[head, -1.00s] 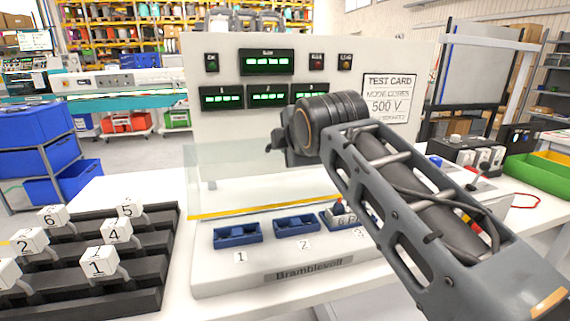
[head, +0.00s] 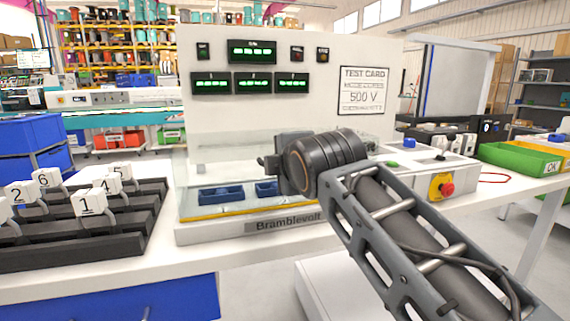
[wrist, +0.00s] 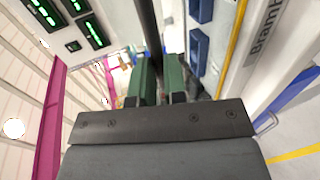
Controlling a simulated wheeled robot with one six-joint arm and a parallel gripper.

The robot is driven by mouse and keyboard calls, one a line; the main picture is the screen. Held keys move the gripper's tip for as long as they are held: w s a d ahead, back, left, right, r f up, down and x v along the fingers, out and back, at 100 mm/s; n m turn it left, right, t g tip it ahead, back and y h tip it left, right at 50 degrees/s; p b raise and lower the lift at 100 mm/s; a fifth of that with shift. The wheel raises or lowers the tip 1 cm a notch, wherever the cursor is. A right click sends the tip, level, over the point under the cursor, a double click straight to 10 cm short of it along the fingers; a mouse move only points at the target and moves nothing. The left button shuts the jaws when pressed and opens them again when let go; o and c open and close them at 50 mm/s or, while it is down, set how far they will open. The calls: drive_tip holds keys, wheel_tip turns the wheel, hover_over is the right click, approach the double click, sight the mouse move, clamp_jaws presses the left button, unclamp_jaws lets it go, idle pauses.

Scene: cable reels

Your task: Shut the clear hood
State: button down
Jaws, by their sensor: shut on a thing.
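The clear hood (head: 222,180) covers the blue numbered sockets on the front of the white test bench. Its yellow front edge (head: 225,211) is low, close to the bench's front ledge; I cannot tell whether it touches. The yellow edge also shows in the wrist view (wrist: 234,42). My gripper (head: 268,163) is at the hood, right of its middle. Its green fingers (wrist: 160,78) are shut on a dark bar (wrist: 149,28), which seems to be part of the hood. My wrist hides the hood's right part and the third socket.
Numbered white-tagged leads (head: 90,203) stand in black racks at the left. A control box with a red stop button (head: 447,188) is at the right, beside a green bin (head: 520,157). The upright display panel (head: 300,50) rises behind the hood.

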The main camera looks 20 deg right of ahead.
drive_tip(key=shift+f, duration=0.95)
drive_tip(key=c, duration=1.2)
unclamp_jaws()
drive_tip(key=shift+s, duration=0.25)
drive_tip(key=shift+o, duration=0.2)
drive_tip(key=shift+r, duration=0.15)
